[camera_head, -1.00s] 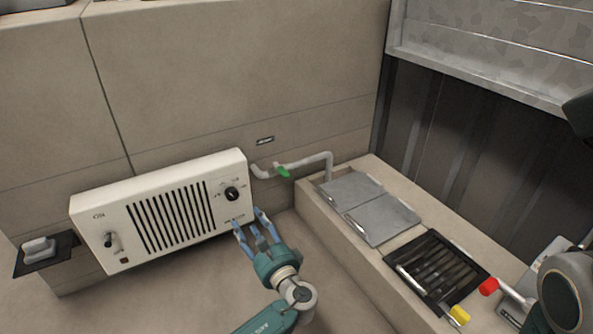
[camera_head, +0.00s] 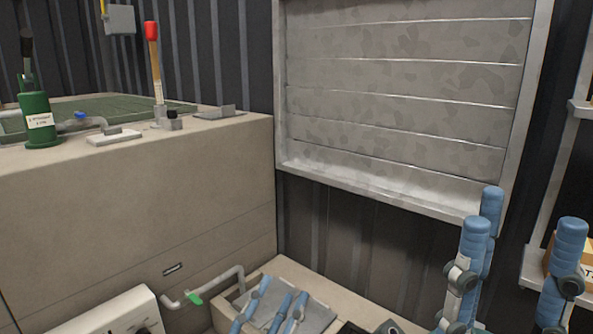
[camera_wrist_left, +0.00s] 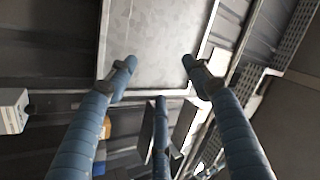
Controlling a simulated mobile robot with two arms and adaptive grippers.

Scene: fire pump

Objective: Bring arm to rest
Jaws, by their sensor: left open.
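My left gripper (camera_head: 283,294) shows at the bottom of the head view. Its blue fingers are spread and empty, in front of the grey lids (camera_head: 315,312) on the low ledge. In the left wrist view its fingers (camera_wrist_left: 165,85) are also apart with nothing between them, and the grey shutter lies beyond. My right gripper (camera_head: 528,222) stands upright at the right of the head view. Its blue fingers point up and are apart, with nothing held. Most of both arms is out of view.
A white panel unit (camera_head: 115,312) and a pipe with a green handle (camera_head: 194,298) are at lower left. A green cylinder (camera_head: 36,118) and a red-tipped lever (camera_head: 153,60) stand on the beige block. The grey shutter (camera_head: 400,90) fills the back; shelving is at right.

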